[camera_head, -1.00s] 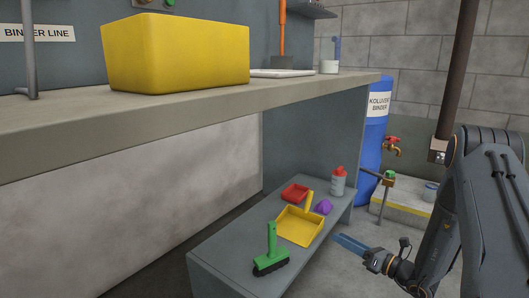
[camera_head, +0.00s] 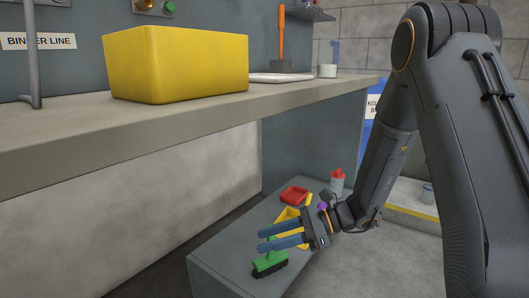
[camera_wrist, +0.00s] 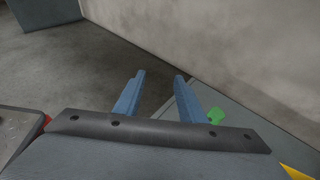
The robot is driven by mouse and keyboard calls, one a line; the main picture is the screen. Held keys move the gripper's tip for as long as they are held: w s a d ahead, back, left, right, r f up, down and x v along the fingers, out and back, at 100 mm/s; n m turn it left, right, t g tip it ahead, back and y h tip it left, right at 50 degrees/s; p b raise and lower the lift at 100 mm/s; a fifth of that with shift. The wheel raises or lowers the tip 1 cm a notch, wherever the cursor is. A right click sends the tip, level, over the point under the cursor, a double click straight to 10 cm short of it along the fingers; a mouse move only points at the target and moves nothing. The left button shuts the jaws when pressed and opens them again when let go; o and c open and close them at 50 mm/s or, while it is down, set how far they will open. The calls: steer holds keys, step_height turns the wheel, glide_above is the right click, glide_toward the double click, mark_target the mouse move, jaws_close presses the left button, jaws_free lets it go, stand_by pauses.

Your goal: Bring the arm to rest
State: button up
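My gripper (camera_head: 268,239) is at the lower middle of the head view, in front of the low grey shelf and partly over it in the picture. Its two blue fingers point left and stand apart, with nothing between them. In the wrist view my gripper (camera_wrist: 157,88) shows both fingers spread and empty, with floor and the shelf edge beyond them. My arm comes down from the upper right of the head view.
The low shelf (camera_head: 225,272) holds a green brush (camera_head: 268,262), a yellow dustpan (camera_head: 287,214), a red tray (camera_head: 294,195) and a red-capped bottle (camera_head: 336,183). Above is a workbench (camera_head: 200,118) with a yellow bin (camera_head: 180,65). A blue barrel (camera_head: 371,108) is partly hidden by my arm.

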steer(key=s+a+r+n+g+h, duration=0.1)
steer(key=s+a+r+n+h, duration=0.1)
steer(key=s+n, duration=0.3)
steer(key=s+a+r+n+g+h+p, duration=0.1)
steer(key=s+a+r+n+g+h, duration=0.15)
steer(key=s, duration=0.45)
steer(key=s+a+r+n+g+h, duration=0.1)
steer(key=s+a+r+n+h, duration=0.1)
steer(key=s+r+n, duration=0.3)
steer(key=s+d+r+n+t+h+p, duration=0.1)
steer(key=s+d+r+n+t+h, duration=0.15)
steer(key=s+n, duration=0.35)
steer(key=s+d+r+n+t+h+p, duration=0.1)
steer(key=s+n+t+h, duration=0.15)
steer(key=s+n, duration=0.4)
steer(key=d+r+m+h+p, duration=0.1)
steer(key=d+r+m+p, duration=0.2)
steer(key=d+r+p, duration=0.7)
steer(key=d+r+m+h+p, duration=0.1)
steer(key=d+r+m+p, duration=0.2)
steer(key=d+r+p, duration=0.8)
steer(key=shift+s+r+m+p, duration=0.35)
steer(key=shift+r+p, duration=3.4)
steer(key=shift+p, duration=4.65)
steer(key=shift+w+h, duration=0.1)
steer(key=shift+h, duration=0.15)
